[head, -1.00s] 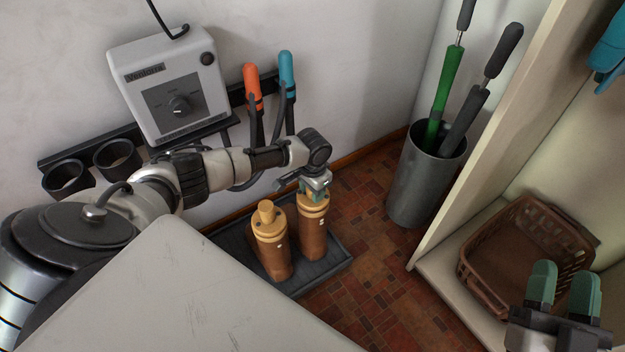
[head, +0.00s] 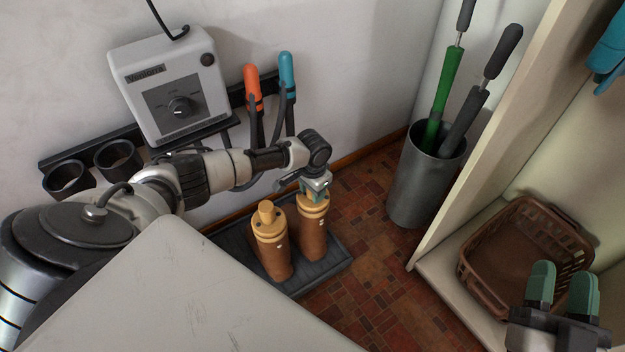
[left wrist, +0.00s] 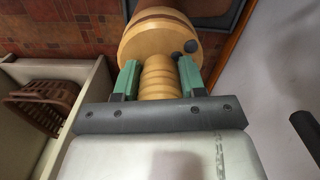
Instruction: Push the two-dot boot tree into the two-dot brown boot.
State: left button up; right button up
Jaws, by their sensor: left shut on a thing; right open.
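Two brown boots stand upright side by side on a dark tray (head: 335,264). The right boot (head: 313,238) has a pale wooden boot tree (head: 314,208) in its top. My left gripper (head: 314,194) is shut on this tree's knob from above. In the left wrist view the gripper (left wrist: 160,80) grips the ribbed knob, and two dark dots show on the tree's round top (left wrist: 150,38). The left boot (head: 272,258) holds another wooden tree (head: 267,222), knob free. The boots' dot marks are too small to count. My right gripper (head: 562,287) is open and empty.
A grey bin (head: 420,185) with long-handled tools stands right of the boots. A brown basket (head: 485,265) lies in the shelf unit near my right gripper. A wall rail with a control box (head: 168,85) and orange and blue handled tools is behind. A pale worktop (head: 190,290) is in front.

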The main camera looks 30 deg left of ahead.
pick_arm(q)
jog(key=shift+f, duration=0.1)
pick_arm(e)
jog(key=shift+f+g, duration=0.5)
jog(key=shift+f, duration=0.15)
dwell(0.6)
pick_arm(q)
jog(key=o, duration=1.1)
jog(key=shift+c, duration=0.2)
pick_arm(e)
jog(key=shift+w, duration=0.1)
